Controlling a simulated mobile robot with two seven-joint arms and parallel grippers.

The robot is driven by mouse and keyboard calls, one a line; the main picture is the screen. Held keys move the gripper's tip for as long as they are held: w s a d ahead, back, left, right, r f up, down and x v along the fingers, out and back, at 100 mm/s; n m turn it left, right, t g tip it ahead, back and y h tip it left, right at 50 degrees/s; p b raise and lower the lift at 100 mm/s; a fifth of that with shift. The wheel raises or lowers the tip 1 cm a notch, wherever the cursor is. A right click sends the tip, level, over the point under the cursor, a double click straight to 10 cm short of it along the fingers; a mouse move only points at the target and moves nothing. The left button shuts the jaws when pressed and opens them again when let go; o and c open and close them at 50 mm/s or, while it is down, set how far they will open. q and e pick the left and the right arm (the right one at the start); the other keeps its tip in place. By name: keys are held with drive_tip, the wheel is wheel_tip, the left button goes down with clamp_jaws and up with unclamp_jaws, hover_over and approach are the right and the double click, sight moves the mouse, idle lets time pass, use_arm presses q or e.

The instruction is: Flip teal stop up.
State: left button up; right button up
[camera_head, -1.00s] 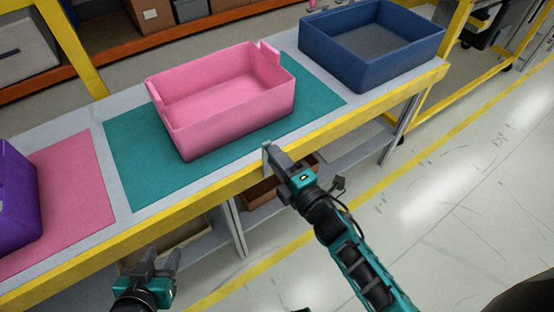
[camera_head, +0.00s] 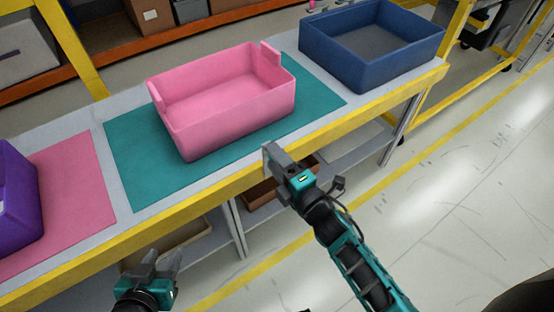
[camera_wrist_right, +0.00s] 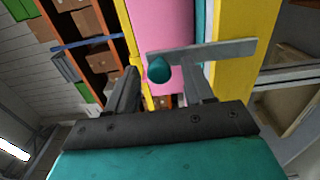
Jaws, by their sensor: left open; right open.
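The teal stop shows in the right wrist view as a teal knob (camera_wrist_right: 159,70) beside a flat grey bar (camera_wrist_right: 225,53) at the yellow bench edge. My right gripper (camera_wrist_right: 163,77) is open, with the knob between its fingers; I cannot tell whether they touch it. In the head view my right gripper (camera_head: 276,160) is at the bench's front edge, in front of the teal mat (camera_head: 135,175), and the knob cannot be made out there. My left gripper (camera_head: 162,262) is open and empty, low in front of the bench.
A pink tub (camera_head: 235,120) stands on the teal mat. A blue bin (camera_head: 335,67) stands at the right end of the bench, and a purple bin (camera_head: 25,215) is at the left on a pink mat (camera_head: 75,190). The floor at right is clear.

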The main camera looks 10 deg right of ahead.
drive_tip(key=v, duration=1.3)
